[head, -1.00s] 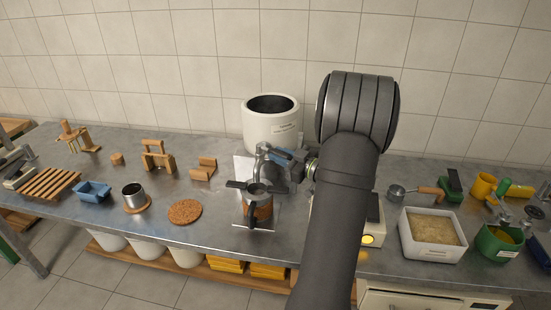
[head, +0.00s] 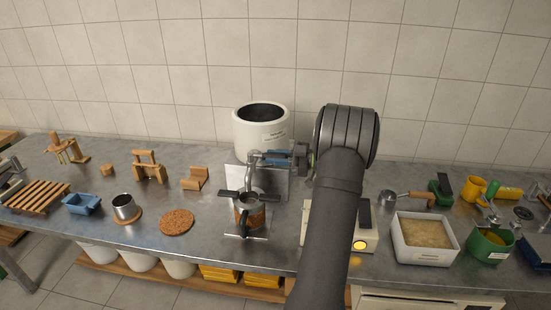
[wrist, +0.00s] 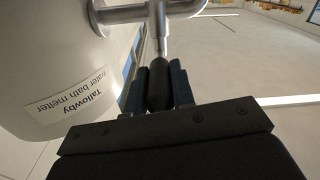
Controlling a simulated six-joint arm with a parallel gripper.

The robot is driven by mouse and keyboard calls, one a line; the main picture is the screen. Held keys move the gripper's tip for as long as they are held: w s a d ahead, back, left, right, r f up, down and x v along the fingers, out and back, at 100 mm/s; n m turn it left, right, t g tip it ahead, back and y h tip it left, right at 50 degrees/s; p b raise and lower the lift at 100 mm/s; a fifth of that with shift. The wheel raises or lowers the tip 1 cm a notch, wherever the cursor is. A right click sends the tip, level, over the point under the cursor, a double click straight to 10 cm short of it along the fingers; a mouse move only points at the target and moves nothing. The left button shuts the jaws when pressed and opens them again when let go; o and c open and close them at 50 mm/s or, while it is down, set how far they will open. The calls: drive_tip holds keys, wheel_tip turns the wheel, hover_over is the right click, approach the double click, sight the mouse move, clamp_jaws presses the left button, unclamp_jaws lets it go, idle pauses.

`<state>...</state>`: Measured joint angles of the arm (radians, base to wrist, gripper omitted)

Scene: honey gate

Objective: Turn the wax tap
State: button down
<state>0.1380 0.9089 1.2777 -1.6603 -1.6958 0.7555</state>
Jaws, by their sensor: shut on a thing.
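The white water bath melter (head: 258,134) stands at the back of the table. Its metal tap (head: 251,166) comes out at the front and also shows at the top of the wrist view (wrist: 162,30). My gripper (head: 274,157) is beside the tap, to its right in the head view. In the wrist view my gripper's fingers (wrist: 158,92) are shut on the tap's dark handle (wrist: 158,84), one on each side. A jug (head: 250,219) with a dark-rimmed strainer (head: 248,195) on top stands below the spout. The inside of the jug is hidden.
A cream box with a lit yellow button (head: 359,245) stands right of the jug, partly behind my arm. A white tray (head: 425,257) and a green pot (head: 488,244) lie farther right. A cork mat (head: 176,222), metal cup (head: 125,207) and wooden pieces are left.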

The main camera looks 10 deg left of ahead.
drive_tip(key=shift+a+r, duration=0.1)
drive_tip(key=shift+r, duration=0.05)
drive_tip(key=c, duration=1.2)
unclamp_jaws()
drive_tip(key=shift+c, duration=0.2)
drive_tip(key=d, duration=1.7)
drive_tip(key=shift+w+d, duration=0.15)
drive_tip(key=shift+d, duration=0.1)
drive_tip(key=shift+a, duration=0.1)
drive_tip(key=a, duration=1.7)
drive_tip(key=shift+a, duration=0.1)
